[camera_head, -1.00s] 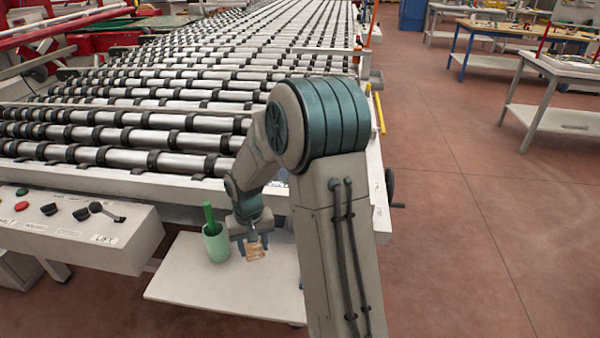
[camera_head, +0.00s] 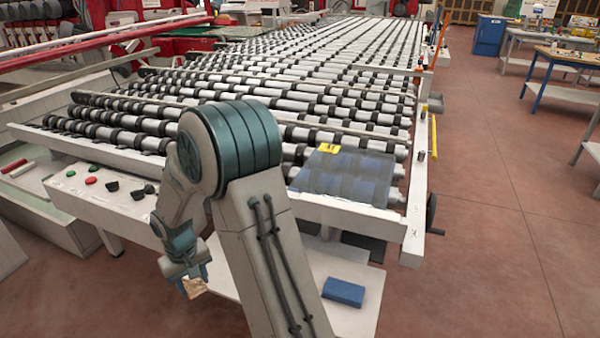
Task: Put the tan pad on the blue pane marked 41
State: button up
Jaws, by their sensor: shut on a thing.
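My gripper (camera_head: 184,274) is low at the left of my arm, beside the white shelf under the machine. It is shut on the tan pad (camera_head: 195,287), which sticks out below the fingers. A bluish see-through pane (camera_head: 345,177) lies flat on the near right end of the roller bed. It has a yellow label (camera_head: 327,149) at its far left corner; the marking on it is too small to read. The gripper and pad are well to the left of the pane, lower and nearer to me.
A blue block (camera_head: 343,291) lies on the white shelf (camera_head: 362,318). The control panel (camera_head: 105,193) with buttons and knobs is just left of my arm. The white front rail (camera_head: 345,212) borders the pane. Red floor is open at right.

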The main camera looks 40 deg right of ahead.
aim_at(355, 174)
jog(key=u, duration=2.15)
jog(key=k, duration=2.65)
jog(key=z, duration=1.45)
